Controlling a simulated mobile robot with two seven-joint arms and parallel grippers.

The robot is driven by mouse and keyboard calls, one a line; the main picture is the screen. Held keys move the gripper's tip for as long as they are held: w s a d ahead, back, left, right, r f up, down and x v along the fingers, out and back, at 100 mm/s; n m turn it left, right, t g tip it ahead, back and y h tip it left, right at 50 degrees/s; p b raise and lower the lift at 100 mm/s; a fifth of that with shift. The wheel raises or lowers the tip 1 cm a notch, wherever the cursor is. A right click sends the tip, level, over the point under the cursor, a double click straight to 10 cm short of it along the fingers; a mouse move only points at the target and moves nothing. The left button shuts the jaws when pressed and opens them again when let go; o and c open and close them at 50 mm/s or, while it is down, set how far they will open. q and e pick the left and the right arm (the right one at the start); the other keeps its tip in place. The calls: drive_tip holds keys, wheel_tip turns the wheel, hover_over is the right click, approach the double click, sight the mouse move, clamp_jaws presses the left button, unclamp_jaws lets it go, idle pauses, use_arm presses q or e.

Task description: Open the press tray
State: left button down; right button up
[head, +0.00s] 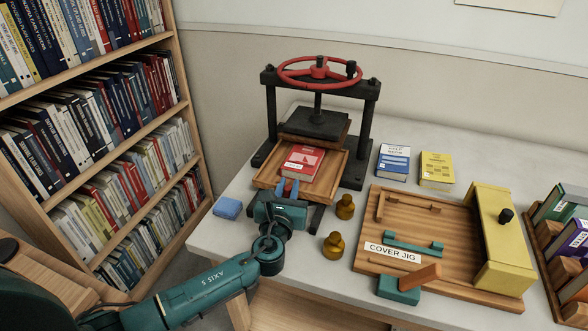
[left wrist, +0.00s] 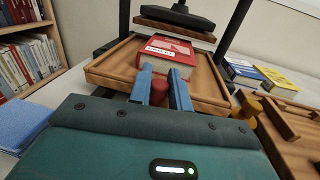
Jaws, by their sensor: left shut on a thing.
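The book press (head: 318,120) has a black frame and a red handwheel (head: 320,70), and stands at the back of the table. Its wooden press tray (head: 333,178) juts out toward me from beneath the black platen, and a red book (head: 302,162) lies on it. In the left wrist view the tray (left wrist: 112,70) is straight ahead, with the red book (left wrist: 165,50) on top. My left gripper (head: 288,187) is at the tray's front edge. Its blue fingers (left wrist: 160,88) are shut on a red knob (left wrist: 159,94). My right gripper is not in view.
Brass weights (head: 345,207) stand right of my gripper. A blue book (head: 393,162) and yellow book (head: 436,169) lie behind the cover jig (head: 440,278). A bookshelf (head: 183,208) stands at the left.

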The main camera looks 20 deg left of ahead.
use_arm(q)
drive_tip(key=s+p, duration=0.1)
drive_tip(key=s, duration=0.3)
drive_tip(key=shift+s, duration=0.3)
drive_tip(key=shift+s+a, duration=0.1)
drive_tip(key=shift+s, duration=0.25)
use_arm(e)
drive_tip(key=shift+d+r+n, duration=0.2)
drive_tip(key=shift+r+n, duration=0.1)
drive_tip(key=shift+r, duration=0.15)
use_arm(q)
drive_tip(key=c, duration=1.5)
unclamp_jaws()
drive_tip(key=shift+o, duration=0.8)
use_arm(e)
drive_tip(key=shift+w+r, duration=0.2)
